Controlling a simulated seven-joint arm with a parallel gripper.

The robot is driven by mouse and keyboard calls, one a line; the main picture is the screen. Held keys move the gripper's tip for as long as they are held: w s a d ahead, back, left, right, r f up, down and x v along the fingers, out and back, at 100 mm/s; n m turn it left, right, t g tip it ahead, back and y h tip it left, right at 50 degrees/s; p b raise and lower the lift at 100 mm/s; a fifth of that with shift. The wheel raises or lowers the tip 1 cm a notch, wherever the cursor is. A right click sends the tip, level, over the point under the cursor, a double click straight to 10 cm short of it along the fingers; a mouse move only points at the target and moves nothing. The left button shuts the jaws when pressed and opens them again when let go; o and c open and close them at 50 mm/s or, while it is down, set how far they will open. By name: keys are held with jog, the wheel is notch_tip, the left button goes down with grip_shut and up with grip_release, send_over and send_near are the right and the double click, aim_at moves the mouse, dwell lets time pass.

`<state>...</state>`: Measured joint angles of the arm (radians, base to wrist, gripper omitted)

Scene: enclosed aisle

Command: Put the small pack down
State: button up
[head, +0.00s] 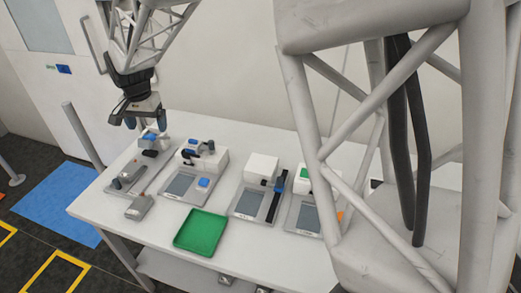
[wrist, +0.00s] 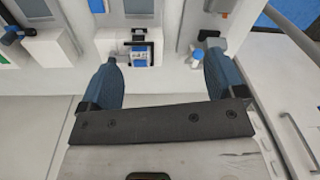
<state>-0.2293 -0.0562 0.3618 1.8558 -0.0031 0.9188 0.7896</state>
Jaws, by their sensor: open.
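My gripper (head: 145,118) is above the left back part of the white table. In the wrist view its two blue fingers (wrist: 160,66) are spread wide, with nothing held between them. I cannot tell for sure which thing is the small pack. A small grey pack-like item (head: 139,207) lies on the table near its left front edge, apart from my gripper. A small blue-topped item (head: 150,137) is just below the gripper in the head view. The wrist view shows a blue-and-white item (wrist: 197,57) beyond one fingertip.
A green tray (head: 201,233) lies at the table's front. Several grey stations with white blocks (head: 262,168) stand in a row behind it. Bare table (head: 160,235) shows left of the tray. A post (head: 83,134) and a blue floor mat (head: 58,205) are at the left.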

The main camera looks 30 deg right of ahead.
jog(key=s+d+r+n, duration=0.1)
jog(key=s+d+r, duration=0.35)
jog(key=s, duration=0.35)
jog(key=s+d+r+n, duration=0.25)
jog(key=s+d, duration=0.25)
jog(key=s, duration=0.3)
jog(key=s+d+n+t, duration=0.1)
jog(key=s+d, duration=0.2)
jog(key=s, duration=0.7)
jog(key=s+d+f+n, duration=0.1)
jog(key=s+d, duration=0.2)
jog(key=s, duration=0.8)
jog(key=shift+s+d+f+n+t, duration=0.15)
jog(key=shift+d+f+n+t, duration=0.15)
jog(key=shift+n+t, duration=0.1)
